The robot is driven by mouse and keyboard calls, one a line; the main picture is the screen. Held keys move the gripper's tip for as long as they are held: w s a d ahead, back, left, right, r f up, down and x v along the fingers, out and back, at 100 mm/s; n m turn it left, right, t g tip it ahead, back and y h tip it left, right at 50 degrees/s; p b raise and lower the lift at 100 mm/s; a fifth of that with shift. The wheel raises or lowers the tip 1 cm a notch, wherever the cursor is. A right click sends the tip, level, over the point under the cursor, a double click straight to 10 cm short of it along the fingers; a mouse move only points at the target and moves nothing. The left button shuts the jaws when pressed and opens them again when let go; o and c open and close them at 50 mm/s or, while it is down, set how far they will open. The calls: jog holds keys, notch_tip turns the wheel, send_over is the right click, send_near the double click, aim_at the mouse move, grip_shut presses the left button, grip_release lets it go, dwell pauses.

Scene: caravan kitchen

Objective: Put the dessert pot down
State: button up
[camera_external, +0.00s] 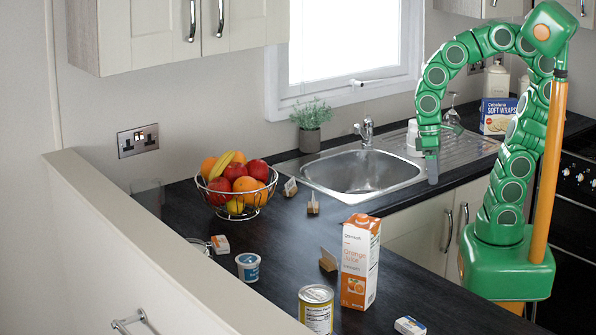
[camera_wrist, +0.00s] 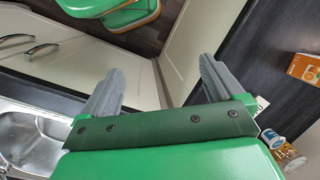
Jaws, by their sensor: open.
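The dessert pot appears to be the small white tub with a blue label (camera_external: 248,267), standing upright on the dark worktop left of the juice carton. A small blue and white object, perhaps this pot, shows at the lower right in the wrist view (camera_wrist: 270,138). My gripper (camera_external: 432,172) hangs down by the right end of the sink, well away from the tub. In the wrist view the two grey fingers of my gripper (camera_wrist: 158,85) are spread wide with nothing between them.
An orange juice carton (camera_external: 360,262), a yellow can (camera_external: 316,310) and small boxes stand on the front worktop. A wire fruit bowl (camera_external: 237,208) stands behind the tub. The sink (camera_external: 364,172) lies beyond. Some bare worktop shows between bowl and carton.

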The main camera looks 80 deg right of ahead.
jog(key=s+d+n+h, duration=0.1)
jog(key=s+d+h, duration=0.1)
jog(key=s+d, duration=0.4)
jog(key=shift+s+f+n, duration=0.25)
jog(key=shift+s+n, duration=0.05)
jog(key=shift+a, duration=0.1)
dwell(0.7)
